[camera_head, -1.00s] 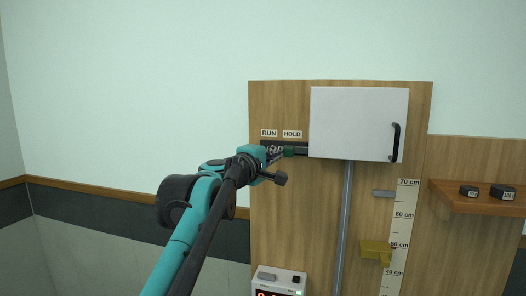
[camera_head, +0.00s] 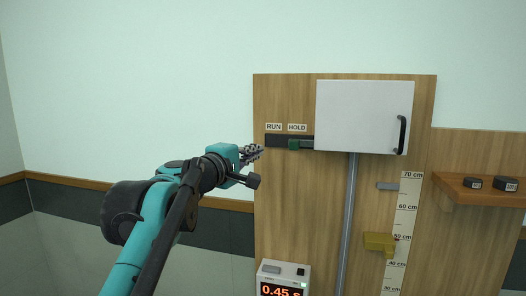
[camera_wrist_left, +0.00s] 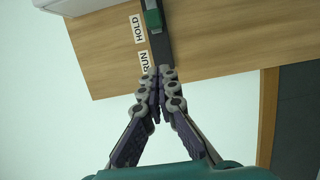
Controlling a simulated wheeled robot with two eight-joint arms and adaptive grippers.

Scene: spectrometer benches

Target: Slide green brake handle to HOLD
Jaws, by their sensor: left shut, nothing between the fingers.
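The green brake handle (camera_head: 294,144) sits on a dark horizontal slide track (camera_head: 275,141), under the HOLD label (camera_head: 297,128) and to the right of the RUN label (camera_head: 273,127). It also shows near the top of the left wrist view (camera_wrist_left: 153,18). My left gripper (camera_head: 259,150) is shut and empty, to the left of the handle and apart from it. In the left wrist view its fingertips (camera_wrist_left: 161,72) meet near the RUN end of the track. Whether they touch the track cannot be told. My right gripper is out of view.
A white cabinet door (camera_head: 362,115) with a black handle stands just right of the track. Below are a vertical rod (camera_head: 348,210), a yellow bracket (camera_head: 379,241), a centimetre scale and a timer (camera_head: 283,285) reading 0.45 s. Left of the board is clear wall.

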